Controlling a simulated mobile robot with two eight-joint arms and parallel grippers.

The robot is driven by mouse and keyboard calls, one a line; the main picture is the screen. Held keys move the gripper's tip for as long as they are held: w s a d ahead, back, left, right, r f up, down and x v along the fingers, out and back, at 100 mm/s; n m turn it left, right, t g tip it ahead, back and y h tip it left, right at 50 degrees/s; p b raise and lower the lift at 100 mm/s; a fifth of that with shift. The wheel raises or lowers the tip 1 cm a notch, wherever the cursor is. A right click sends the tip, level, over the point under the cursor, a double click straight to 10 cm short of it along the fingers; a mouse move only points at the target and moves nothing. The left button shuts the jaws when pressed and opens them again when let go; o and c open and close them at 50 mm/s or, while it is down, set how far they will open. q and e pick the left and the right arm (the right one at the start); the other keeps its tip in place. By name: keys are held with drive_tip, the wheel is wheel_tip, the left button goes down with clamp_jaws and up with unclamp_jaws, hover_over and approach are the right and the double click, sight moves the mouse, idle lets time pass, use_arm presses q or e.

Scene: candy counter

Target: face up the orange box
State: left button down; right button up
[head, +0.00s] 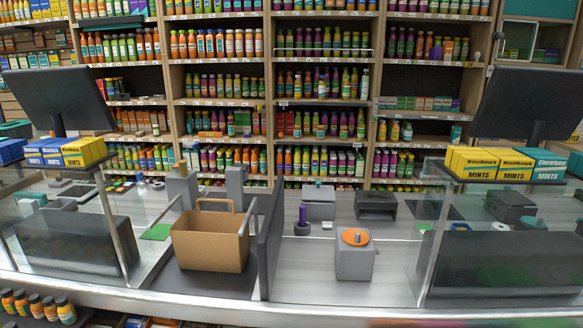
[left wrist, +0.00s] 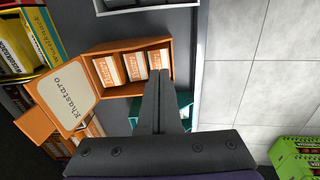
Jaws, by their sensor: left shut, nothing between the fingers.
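In the left wrist view my left gripper (left wrist: 159,78) is shut with nothing between its fingers. Its fingertips overlap the right end of an orange tray (left wrist: 128,46) in the picture. Several orange-and-white boxes (left wrist: 134,67) stand side by side in that tray. The fingers hide part of the rightmost one, and I cannot tell whether they touch it. More orange boxes (left wrist: 88,143) show at the lower left, partly behind a sign. Which one is the task's orange box I cannot tell. My right gripper is in neither view.
An orange-framed sign reading "Khastaro" (left wrist: 68,95) stands left of the fingers. A teal item (left wrist: 186,108) shows behind them. Tiled floor (left wrist: 255,75) is open at right. The head view shows a checkout counter with a paper bag (head: 210,240), mint boxes (head: 491,164) and bottle shelves.

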use_arm(q)
wheel_tip(320, 180, up, 7)
drive_tip(key=s+p, duration=0.1)
drive_tip(key=p, duration=0.3)
drive_tip(key=shift+f+p, duration=0.2)
drive_tip(key=shift+p, duration=0.1)
